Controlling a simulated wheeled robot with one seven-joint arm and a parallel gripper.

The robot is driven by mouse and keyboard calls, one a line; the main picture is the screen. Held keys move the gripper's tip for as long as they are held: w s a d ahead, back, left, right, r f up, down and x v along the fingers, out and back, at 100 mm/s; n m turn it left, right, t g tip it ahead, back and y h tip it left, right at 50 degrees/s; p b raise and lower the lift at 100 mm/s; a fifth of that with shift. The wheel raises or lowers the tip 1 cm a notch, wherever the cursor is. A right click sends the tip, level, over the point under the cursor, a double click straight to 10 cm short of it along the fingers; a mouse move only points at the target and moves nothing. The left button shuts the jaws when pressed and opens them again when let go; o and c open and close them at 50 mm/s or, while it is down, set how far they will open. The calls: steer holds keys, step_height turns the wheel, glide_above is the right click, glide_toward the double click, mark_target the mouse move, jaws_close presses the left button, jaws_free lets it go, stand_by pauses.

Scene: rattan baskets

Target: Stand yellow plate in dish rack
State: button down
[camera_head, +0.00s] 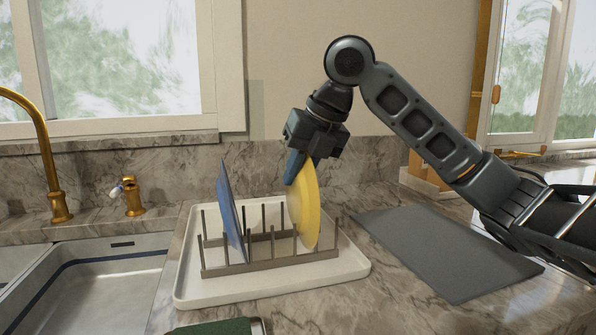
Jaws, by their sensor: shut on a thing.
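The yellow plate (306,207) stands nearly upright, edge-on to the view, among the pegs at the right part of the dish rack (225,268). My gripper (296,170) is above it, pointing down, and is shut on the plate's upper rim. The plate's lower edge is down between the pegs; whether it rests on the rack base cannot be told. A blue plate (231,213) stands, slightly tilted, at the left part of the rack. The rack sits on a white tray (345,262).
A sink (95,285) with a gold faucet (50,160) is at the left. A dark grey mat (445,250) lies to the right of the tray. A green item (215,327) is at the bottom edge. Windows and a marble backsplash are behind.

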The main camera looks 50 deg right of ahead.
stand_by(0.3)
steer(key=c, duration=1)
jaws_free()
steer(key=shift+c, duration=0.2)
steer(key=v, duration=0.7)
steer(key=shift+s+r, duration=0.15)
steer(key=shift+r, duration=0.2)
steer(key=shift+p, duration=0.35)
